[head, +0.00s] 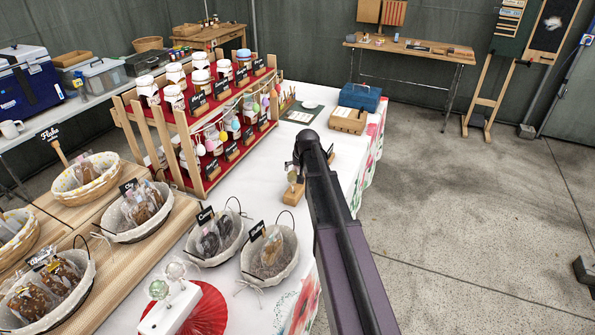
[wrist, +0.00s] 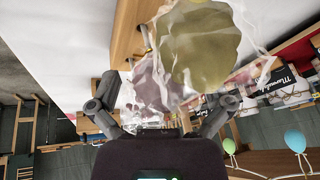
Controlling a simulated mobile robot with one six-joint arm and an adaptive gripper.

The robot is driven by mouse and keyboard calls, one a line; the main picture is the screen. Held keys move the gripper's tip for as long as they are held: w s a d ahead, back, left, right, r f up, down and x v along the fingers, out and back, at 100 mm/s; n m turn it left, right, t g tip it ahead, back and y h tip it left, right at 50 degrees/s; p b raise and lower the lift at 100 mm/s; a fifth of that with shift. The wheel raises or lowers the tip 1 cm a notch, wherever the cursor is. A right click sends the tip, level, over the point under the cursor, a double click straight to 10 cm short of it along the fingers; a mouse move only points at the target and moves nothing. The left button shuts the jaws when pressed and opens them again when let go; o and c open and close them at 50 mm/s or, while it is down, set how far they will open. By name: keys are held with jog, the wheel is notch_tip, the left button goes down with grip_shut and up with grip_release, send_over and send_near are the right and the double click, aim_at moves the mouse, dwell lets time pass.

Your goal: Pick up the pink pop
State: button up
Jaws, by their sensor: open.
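In the wrist view, an olive-yellow pop (wrist: 200,45) in clear crinkled wrap is close up, just beyond my open gripper (wrist: 166,96). Part of the wrap lies between the fingers; I cannot tell whether they touch it. A wooden block (wrist: 126,35) is beside it. In the head view, my gripper (head: 297,163) is over the white table, near a small yellowish pop (head: 292,176) on a wooden block (head: 294,194). My arm hides part of this area. I cannot make out a clearly pink pop at the gripper.
A wooden rack (head: 205,187) of jars and hanging coloured egg shapes stands left of the gripper. Baskets of wrapped baked goods, including one basket (head: 290,262), fill the front. A blue box (head: 359,97) and wooden box (head: 348,121) stand behind. Open floor lies right.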

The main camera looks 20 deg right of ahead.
jog(key=c, duration=0.8)
jog(key=shift+r, duration=0.15)
notch_tip(320, 180, up, 10)
jog(key=p, duration=1)
jog(key=shift+f, duration=0.2)
dwell(0.8)
